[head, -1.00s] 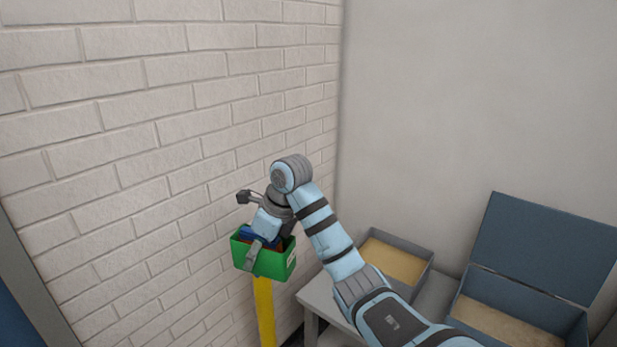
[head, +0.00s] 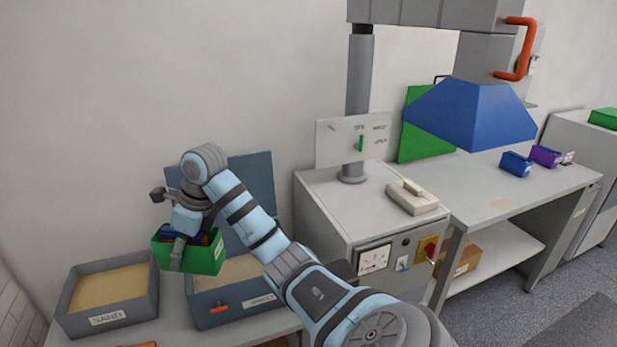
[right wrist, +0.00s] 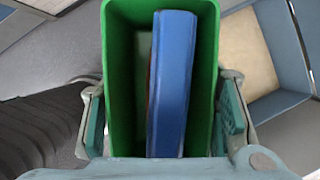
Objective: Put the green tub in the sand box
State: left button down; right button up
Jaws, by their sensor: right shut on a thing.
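My right gripper (head: 193,243) is shut on the green tub (head: 205,260), with a finger on either side of it. The tub is held in the air, roughly upright, and a blue block (right wrist: 172,85) stands inside it. In the head view the tub hangs in front of a grey lidded box (head: 205,312) with sand-coloured filling, its lid (head: 258,185) raised behind. My left gripper is not in view.
A grey cabinet (head: 325,215) with a meter and a red switch stands right of the boxes. A blue hood (head: 470,112) hangs over a bench (head: 520,195) holding blue and purple tubs. The bare wall is behind the boxes.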

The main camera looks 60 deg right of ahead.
aim_at(241, 270)
jog(key=z, duration=0.8)
jog(key=i, duration=0.2)
